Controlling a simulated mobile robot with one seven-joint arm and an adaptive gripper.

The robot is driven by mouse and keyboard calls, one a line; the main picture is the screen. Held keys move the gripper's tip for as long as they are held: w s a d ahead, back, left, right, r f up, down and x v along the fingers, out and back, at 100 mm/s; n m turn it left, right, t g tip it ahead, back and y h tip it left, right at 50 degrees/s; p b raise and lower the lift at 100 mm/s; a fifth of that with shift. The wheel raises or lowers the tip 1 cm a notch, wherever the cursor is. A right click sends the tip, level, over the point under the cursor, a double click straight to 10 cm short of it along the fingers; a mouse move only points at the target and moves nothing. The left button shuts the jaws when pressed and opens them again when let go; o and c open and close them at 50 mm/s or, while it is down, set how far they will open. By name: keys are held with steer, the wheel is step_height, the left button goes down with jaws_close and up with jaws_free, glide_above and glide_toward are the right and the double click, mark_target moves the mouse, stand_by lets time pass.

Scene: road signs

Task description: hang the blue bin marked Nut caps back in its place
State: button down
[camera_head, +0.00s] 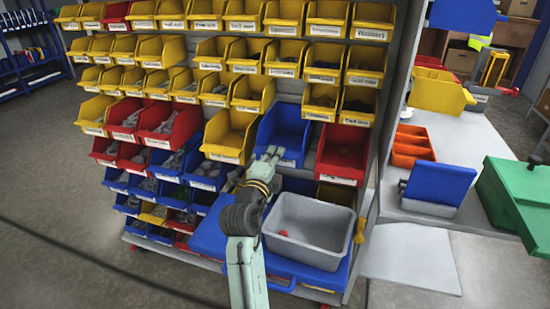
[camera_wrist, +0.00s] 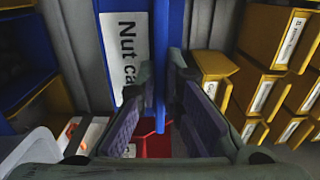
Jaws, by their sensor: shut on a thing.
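The blue bin (camera_head: 284,127) is at the rack, between a yellow bin on its left and a red bin on its right. My gripper (camera_head: 268,155) is at its front lower left edge, shut on the bin. In the wrist view the white label of the blue bin (camera_wrist: 105,12) reads "Nut ca", the rest cut off. A blue wall runs between the two finger pads of my gripper (camera_wrist: 160,115). The bin looks upright and empty in the head view. Whether its back is hooked on the rack is hidden.
The yellow bin (camera_head: 230,130) and the red bin (camera_head: 343,150) stand close on either side. A grey tub (camera_head: 310,229) stands below on a blue surface. Rows of yellow bins fill the rack above. A workbench with an orange tray (camera_head: 411,146) is at the right.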

steer(key=shift+f+b, duration=0.9)
steer(key=shift+b, duration=0.2)
stand_by(0.4)
stand_by(0.4)
steer(key=c, duration=1.7)
jaws_free()
steer(key=shift+o, duration=0.2)
